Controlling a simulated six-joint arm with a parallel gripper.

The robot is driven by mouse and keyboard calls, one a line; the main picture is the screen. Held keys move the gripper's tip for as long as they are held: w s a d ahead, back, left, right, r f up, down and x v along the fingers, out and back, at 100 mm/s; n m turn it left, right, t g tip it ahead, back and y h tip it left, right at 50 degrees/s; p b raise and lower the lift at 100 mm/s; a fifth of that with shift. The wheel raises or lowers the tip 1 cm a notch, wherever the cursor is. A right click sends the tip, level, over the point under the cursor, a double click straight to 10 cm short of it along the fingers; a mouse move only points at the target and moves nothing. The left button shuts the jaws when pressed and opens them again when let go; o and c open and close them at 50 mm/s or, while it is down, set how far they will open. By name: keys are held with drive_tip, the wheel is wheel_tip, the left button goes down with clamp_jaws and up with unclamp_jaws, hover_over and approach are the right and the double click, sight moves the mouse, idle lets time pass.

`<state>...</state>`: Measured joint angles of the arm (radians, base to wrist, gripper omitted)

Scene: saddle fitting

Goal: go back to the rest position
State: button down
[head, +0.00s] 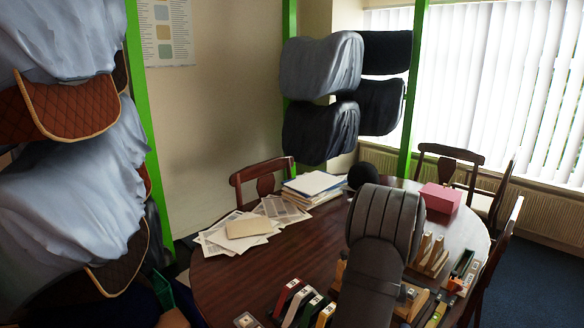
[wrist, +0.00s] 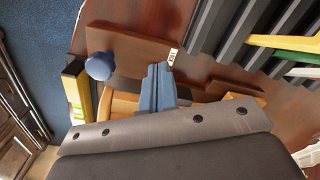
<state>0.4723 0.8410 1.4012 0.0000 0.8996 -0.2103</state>
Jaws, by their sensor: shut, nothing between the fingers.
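My gripper (wrist: 160,80) shows in the wrist view as two blue-grey fingers close together, with nothing between them. The fingers point over the dark wooden table (wrist: 150,14), near wooden blocks and a board with a blue round knob (wrist: 100,66). In the head view my dark arm stands over the right part of the table (head: 250,268). It hides my gripper and part of the table there.
Wooden racks (head: 428,256) stand right of my arm. Several coloured narrow pieces (head: 287,297) stand at the front. Papers (head: 238,228), a black ball (head: 362,175) and a pink box (head: 440,197) lie farther back. Covered saddles (head: 322,66) hang behind. Chairs surround the table.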

drive_tip(key=shift+r, duration=0.1)
wheel_tip(320, 180, up, 6)
drive_tip(key=f, duration=0.6)
drive_tip(key=shift+s+a+f, duration=0.2)
drive_tip(key=shift+w+d+r, duration=0.1)
drive_tip(key=shift+w+d, duration=0.45)
drive_tip(key=s+a, duration=0.3)
drive_tip(key=shift+s+a, duration=0.1)
drive_tip(key=shift+r, duration=0.7)
